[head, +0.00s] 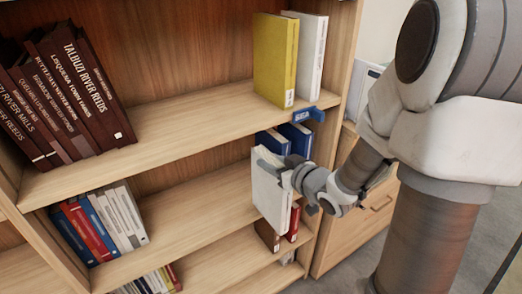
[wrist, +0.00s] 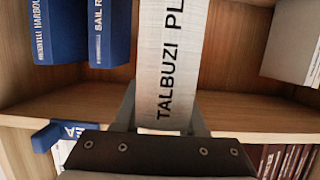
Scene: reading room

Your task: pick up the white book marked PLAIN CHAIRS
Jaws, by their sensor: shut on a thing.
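The white book (head: 268,190) is in my gripper (head: 300,180) in the head view, upright and slightly tilted, at the front of the middle shelf's right end. Its lower part overlaps the shelf's front edge in the picture. In the wrist view the pale spine of the book (wrist: 168,60) reads "TALBUZI PL", and the rest of the text is cut off. My gripper (wrist: 163,110) is shut on the book, with one finger on each side of the spine. I cannot tell whether its bottom touches the shelf.
Blue books (head: 296,138) stand close behind the held book. Above are the upper shelf with a blue label (head: 309,114), a yellow book (head: 275,60) and a white book (head: 312,55). Red and brown books (head: 268,235) stand below.

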